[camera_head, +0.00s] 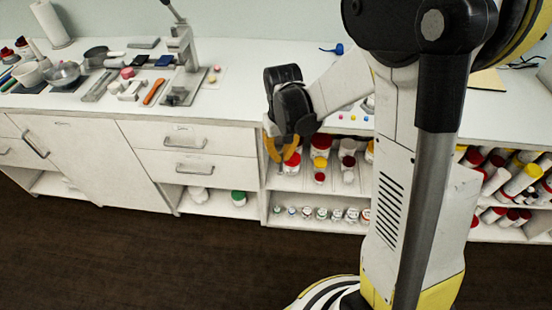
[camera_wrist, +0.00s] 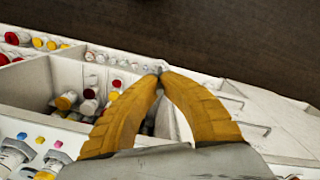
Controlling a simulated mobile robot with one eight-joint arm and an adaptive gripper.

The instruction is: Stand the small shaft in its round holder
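My gripper (camera_head: 277,158) has two orange fingers and hangs at the front edge of the counter, in front of the open shelves. In the wrist view its fingertips (camera_wrist: 161,68) come together, with a small grey patch at the tips. I cannot make out a held object there. I cannot pick out the small shaft or its round holder for certain in either view. My arm hides part of the counter on the right.
The white counter (camera_head: 240,102) carries a stand with a grey upright (camera_head: 187,48), an orange-handled tool (camera_head: 154,91) and bowls at left. Shelves below hold jars, including a red-lidded one (camera_head: 292,163). Drawers (camera_head: 188,168) lie left. The dark floor (camera_head: 150,255) in front is clear.

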